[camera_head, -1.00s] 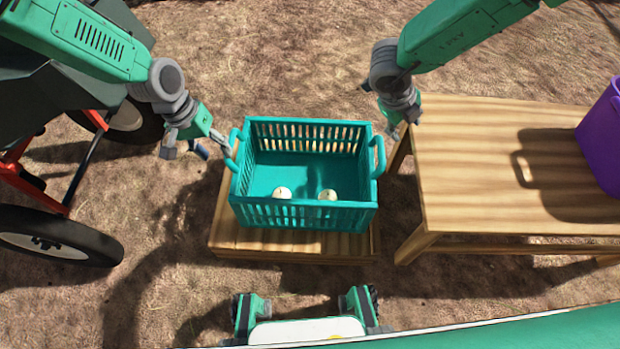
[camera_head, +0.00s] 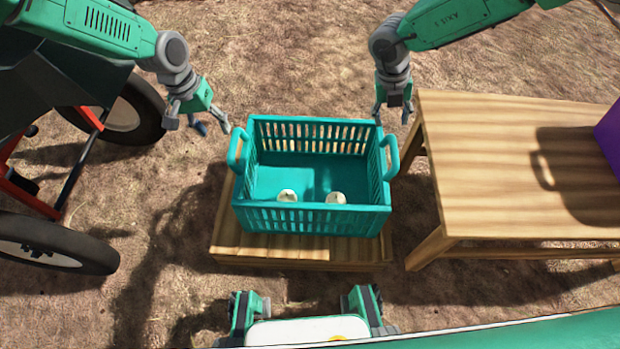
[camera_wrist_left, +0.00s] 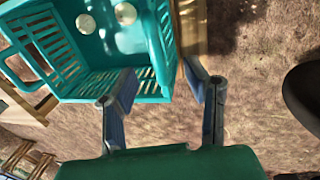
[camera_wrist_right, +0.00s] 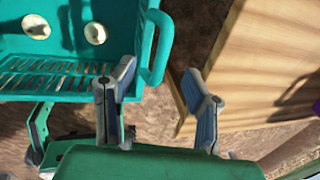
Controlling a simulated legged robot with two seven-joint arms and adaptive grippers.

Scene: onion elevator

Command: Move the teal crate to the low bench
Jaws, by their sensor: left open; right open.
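The teal crate (camera_head: 312,218) is a slatted basket with a loop handle on each side and two pale onions (camera_head: 287,196) inside. My left gripper (camera_head: 208,127) is open and empty, beyond and left of the crate's left handle (camera_head: 237,151). My right gripper (camera_head: 393,114) is open and empty, beyond the right handle (camera_head: 390,157). In the right wrist view the right handle (camera_wrist_right: 157,48) stands just past the open fingers (camera_wrist_right: 155,90). In the left wrist view the crate (camera_wrist_left: 85,85) lies beyond the fingers (camera_wrist_left: 165,95).
A taller wooden table (camera_head: 500,180) stands at the right, with a purple container (camera_head: 609,140) at its edge. A wheeled cart with black tyres (camera_head: 50,248) is at the left. Bare dry ground lies behind the crate.

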